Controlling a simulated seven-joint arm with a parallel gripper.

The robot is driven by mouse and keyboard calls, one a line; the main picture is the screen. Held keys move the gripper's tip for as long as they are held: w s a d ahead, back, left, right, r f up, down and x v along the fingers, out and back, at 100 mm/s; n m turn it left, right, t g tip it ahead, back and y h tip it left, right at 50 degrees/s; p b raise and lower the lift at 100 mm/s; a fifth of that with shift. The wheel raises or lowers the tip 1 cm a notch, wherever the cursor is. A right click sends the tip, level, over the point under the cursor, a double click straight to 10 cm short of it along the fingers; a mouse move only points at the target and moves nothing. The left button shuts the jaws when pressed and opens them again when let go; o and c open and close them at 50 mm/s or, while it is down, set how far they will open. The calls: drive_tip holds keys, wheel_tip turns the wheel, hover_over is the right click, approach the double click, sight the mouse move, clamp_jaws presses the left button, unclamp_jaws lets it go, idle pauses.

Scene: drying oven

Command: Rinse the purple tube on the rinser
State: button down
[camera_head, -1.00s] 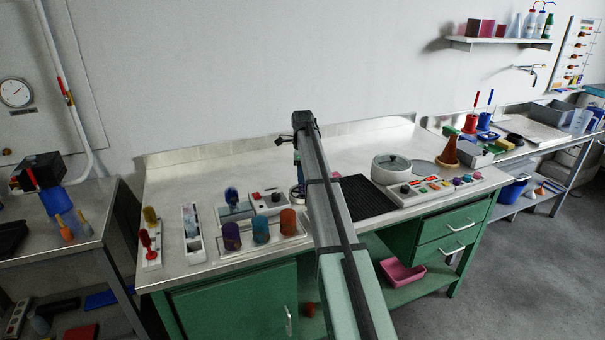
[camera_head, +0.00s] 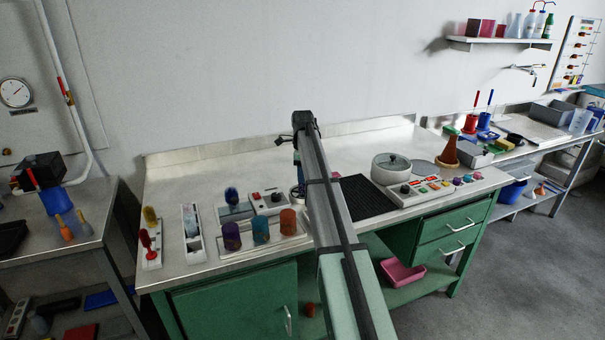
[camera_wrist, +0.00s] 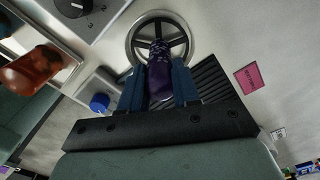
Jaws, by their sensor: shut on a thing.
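The purple tube (camera_wrist: 159,78), dark with pale speckles, is between the two blue fingers of my gripper (camera_wrist: 158,82) in the wrist view. My gripper is shut on it. The tube's far end lies over the round metal rinser (camera_wrist: 136,34), a ring with dark spokes. I cannot tell whether the tube touches the spokes. In the head view my gripper (camera_head: 298,168) is at the back middle of the bench, mostly hidden by my arm. The rinser's edge (camera_head: 294,193) shows just below it, and the tube cannot be made out there.
Purple (camera_head: 231,237), teal (camera_head: 261,230) and orange (camera_head: 288,222) cups stand in a row at front left. A black ribbed mat (camera_head: 367,197) lies right of my arm. The back of the bench is clear.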

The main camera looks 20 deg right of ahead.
drive_tip(key=shift+r, duration=1.95)
drive_tip(key=shift+r, duration=1.4)
